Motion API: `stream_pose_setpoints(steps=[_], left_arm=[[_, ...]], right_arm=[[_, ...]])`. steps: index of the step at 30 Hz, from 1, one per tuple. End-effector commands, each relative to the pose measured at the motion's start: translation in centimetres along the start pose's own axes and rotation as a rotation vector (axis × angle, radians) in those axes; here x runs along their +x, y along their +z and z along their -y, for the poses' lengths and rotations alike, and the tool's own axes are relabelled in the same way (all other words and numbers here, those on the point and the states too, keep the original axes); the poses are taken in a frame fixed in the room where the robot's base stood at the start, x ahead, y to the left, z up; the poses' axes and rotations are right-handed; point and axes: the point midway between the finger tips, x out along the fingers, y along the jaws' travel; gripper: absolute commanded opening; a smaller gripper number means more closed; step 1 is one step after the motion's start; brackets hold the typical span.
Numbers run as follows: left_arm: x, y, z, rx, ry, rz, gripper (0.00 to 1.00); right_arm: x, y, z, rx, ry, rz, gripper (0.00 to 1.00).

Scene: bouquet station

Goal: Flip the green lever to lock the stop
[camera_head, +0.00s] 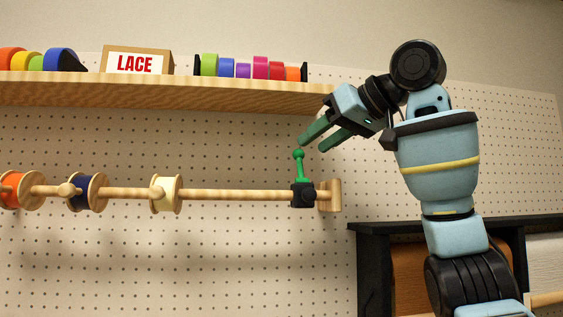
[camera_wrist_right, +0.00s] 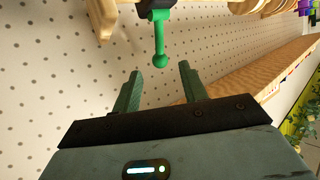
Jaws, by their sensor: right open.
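The green lever (camera_head: 299,166) stands upright from the black stop (camera_head: 303,195) near the right end of a wooden rod (camera_head: 235,195). The lever has a round green knob at its tip. My right gripper (camera_head: 313,142) is open and empty, just above and to the right of the knob, with its green fingers pointing down and left. In the right wrist view the lever (camera_wrist_right: 159,38) shows beyond the fingertips (camera_wrist_right: 160,75), its knob between their lines but apart from them. My left gripper is in neither view.
The rod carries spools of cream (camera_head: 167,194), navy (camera_head: 88,192) and orange (camera_head: 22,190) ribbon. A wooden shelf (camera_head: 160,92) above holds colored rolls and a LACE sign (camera_head: 135,63). A dark rack (camera_head: 372,260) stands lower right. The pegboard behind is bare around the lever.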

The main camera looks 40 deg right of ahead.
Motion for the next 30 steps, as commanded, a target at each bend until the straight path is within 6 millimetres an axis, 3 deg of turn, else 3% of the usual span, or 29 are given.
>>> stream_pose_setpoints(steps=[5,21,30], left_arm=[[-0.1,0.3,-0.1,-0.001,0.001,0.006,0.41],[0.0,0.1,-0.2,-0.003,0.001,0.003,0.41],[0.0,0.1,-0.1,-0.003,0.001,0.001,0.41]], right_arm=[[0.6,0.0,0.0,0.0,0.0,0.002,0.43],[7.4,0.0,0.0,0.0,0.001,0.002,0.43],[7.9,0.0,0.0,0.0,0.0,0.001,0.43]])
